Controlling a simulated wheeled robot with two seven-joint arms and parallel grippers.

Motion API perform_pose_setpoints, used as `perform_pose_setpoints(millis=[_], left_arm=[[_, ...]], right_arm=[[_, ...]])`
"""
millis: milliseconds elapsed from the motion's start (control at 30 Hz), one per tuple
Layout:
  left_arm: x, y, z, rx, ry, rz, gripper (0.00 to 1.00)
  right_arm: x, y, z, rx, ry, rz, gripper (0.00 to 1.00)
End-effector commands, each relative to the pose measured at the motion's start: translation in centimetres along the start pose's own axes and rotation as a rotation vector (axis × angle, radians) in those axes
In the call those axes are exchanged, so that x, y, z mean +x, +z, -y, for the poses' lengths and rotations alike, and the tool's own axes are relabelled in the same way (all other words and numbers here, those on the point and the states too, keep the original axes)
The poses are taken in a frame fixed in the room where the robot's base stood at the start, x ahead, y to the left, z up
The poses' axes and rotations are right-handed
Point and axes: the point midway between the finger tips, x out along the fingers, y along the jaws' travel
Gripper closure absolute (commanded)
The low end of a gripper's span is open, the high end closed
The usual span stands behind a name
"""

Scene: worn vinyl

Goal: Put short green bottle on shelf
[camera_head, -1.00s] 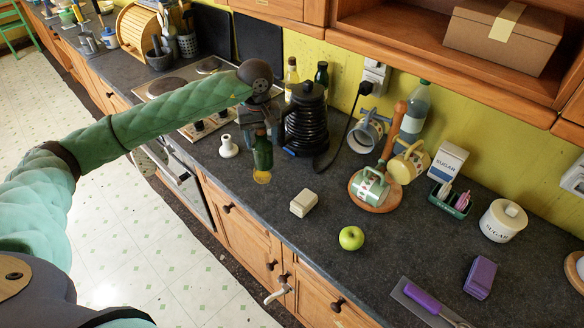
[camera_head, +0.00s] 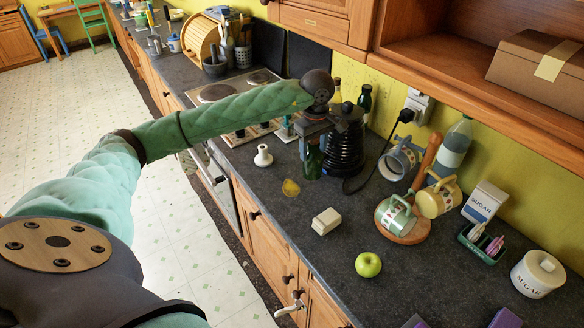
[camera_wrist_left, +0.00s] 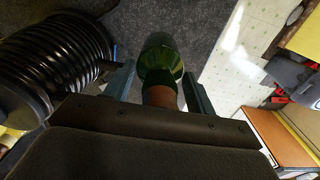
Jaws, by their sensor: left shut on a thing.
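The short green bottle (camera_head: 313,161) hangs upright below my left gripper (camera_head: 311,143), just left of the black ribbed appliance. The gripper is shut on the bottle's neck. In the left wrist view the bottle (camera_wrist_left: 160,58) sits between the two fingers, its green shoulder past the brown neck. I cannot tell how far its base is from the counter. The open wooden shelf (camera_head: 430,50) is in the wall cabinet at the upper right. My right gripper is not in view.
The black ribbed appliance (camera_head: 346,145) stands close beside the bottle. Two bottles (camera_head: 365,101) stand behind it. A cardboard box (camera_head: 538,68) occupies the shelf's right part; its left part is free. A mug tree (camera_head: 425,165), apple (camera_head: 368,264) and white block (camera_head: 326,221) are on the counter.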

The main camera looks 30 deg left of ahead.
Motion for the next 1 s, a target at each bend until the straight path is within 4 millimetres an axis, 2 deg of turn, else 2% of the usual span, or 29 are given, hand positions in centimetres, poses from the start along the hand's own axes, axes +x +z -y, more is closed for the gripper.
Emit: perform_pose_setpoints(millis=[200, 500, 767, 1000], left_arm=[[2.4, -4.0, 0.4, -0.004, -0.003, -0.001, 1.0], [5.2, -8.8, 0.8, -0.001, 0.0, -0.001, 1.0], [6.2, -10.0, 0.9, 0.002, -0.001, 0.0, 1.0], [8.9, -10.0, 0.9, 0.002, -0.002, 0.0, 1.0]], right_arm=[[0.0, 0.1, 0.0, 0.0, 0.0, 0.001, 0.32], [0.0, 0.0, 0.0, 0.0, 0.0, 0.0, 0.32], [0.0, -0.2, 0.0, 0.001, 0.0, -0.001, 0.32], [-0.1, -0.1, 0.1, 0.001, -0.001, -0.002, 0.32]])
